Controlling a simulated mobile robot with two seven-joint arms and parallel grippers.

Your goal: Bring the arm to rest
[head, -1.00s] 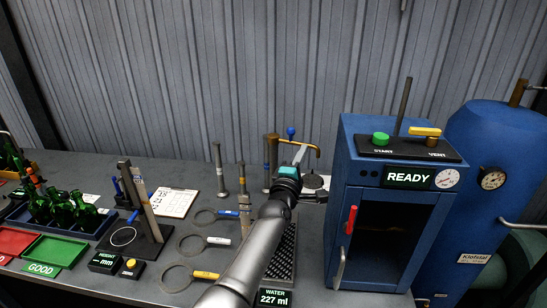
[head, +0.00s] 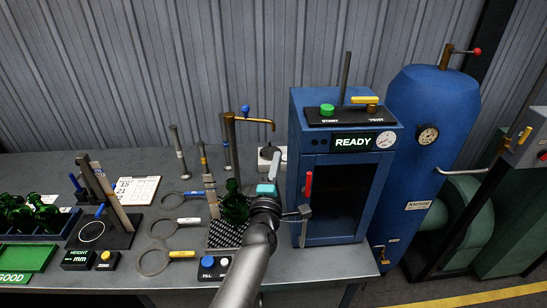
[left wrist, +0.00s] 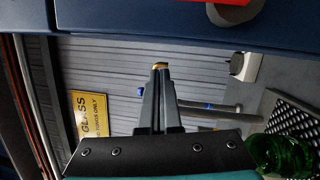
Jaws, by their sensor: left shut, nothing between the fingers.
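My left arm comes in from the bottom of the head view. Its gripper (head: 302,213) is in front of the lower left edge of the blue cabinet (head: 340,262), by the red door handle (head: 308,185). I cannot tell if it touches the cabinet. In the left wrist view the two dark fingers (left wrist: 160,75) are together with nothing between them. A green bottle (head: 235,205) stands on the perforated plate (head: 218,240) just left of the gripper; it also shows in the left wrist view (left wrist: 285,155). My right gripper is out of view.
A brass tap (head: 250,122) rises behind the bottle. The cabinet display reads READY. A blue tank (head: 430,110) stands right of it. A yellow sign (left wrist: 90,115) shows in the wrist view.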

